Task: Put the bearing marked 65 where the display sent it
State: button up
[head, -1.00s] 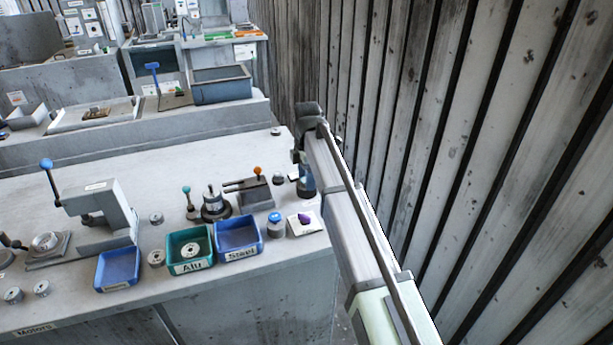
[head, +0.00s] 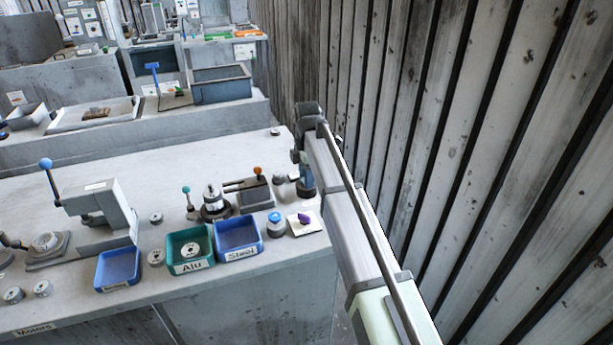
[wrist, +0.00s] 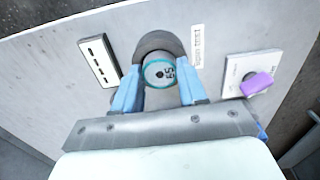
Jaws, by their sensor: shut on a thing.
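My gripper (wrist: 158,92) has blue fingers shut on a grey round bearing (wrist: 160,76) with a teal ring and a dark mark that reads like 65, turned on its side. In the head view my gripper (head: 306,188) is low over the bench's right end, and the bearing is too small to make out there. A dark grey rounded part (wrist: 158,42) lies just beyond the bearing; I cannot tell if they touch. A teal tray labelled Alu (head: 207,257) holds a round metal part (head: 190,250). A blue tray labelled Steel (head: 257,240) looks empty. No readable display shows.
A white plate (head: 312,228) with a purple knob (head: 304,218) and a blue-topped part (head: 276,222) stand near my gripper. A press (head: 105,208), another blue tray (head: 118,267) and loose round parts are further left. A plank wall (head: 480,150) bounds the right.

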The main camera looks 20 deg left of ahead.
jog(key=shift+c, duration=1.1)
jog(key=shift+r, duration=0.15)
jog(key=shift+r, duration=2.9)
